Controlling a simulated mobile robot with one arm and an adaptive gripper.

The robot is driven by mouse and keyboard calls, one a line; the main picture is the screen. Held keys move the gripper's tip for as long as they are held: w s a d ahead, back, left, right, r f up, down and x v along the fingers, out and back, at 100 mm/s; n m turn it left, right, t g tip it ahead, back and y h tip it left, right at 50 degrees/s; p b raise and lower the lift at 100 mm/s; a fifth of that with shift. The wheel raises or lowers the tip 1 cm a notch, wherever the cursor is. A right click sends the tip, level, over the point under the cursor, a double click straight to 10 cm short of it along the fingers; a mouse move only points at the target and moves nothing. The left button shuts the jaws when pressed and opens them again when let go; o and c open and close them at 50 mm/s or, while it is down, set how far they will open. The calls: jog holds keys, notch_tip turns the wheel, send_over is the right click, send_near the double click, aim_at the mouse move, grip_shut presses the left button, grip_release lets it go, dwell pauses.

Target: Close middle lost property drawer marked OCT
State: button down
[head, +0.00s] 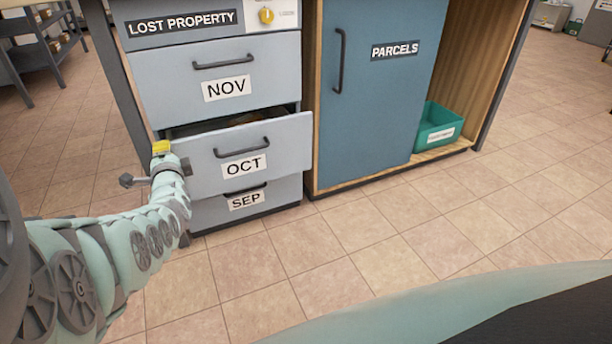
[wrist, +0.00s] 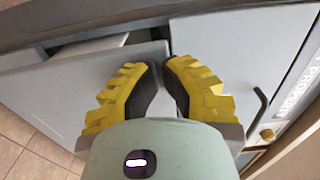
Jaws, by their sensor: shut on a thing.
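The middle drawer, marked OCT (head: 222,177), is pulled partway out, with a dark gap above its front. A dark bar handle (head: 242,149) sits above its label. My gripper (head: 165,160) is at the upper left corner of this drawer front, left of the handle. In the wrist view my yellow-padded fingers (wrist: 160,70) are close together at the upper edge of the OCT drawer front (wrist: 85,95), shut on it. The exact contact is hidden by the fingers.
The NOV drawer (head: 270,82) above and the SEP drawer (head: 283,191) below look shut. A blue PARCELS door (head: 375,125) is to the right, beside an open shelf with a green tray (head: 433,130). The tiled floor in front is clear.

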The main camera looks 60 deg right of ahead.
jog(key=b+x, duration=0.3)
jog(key=shift+d, duration=0.2)
jog(key=shift+w+d+b, duration=0.15)
jog(key=shift+w+b, duration=0.25)
jog(key=shift+b, duration=0.15)
jog(key=shift+r, duration=0.15)
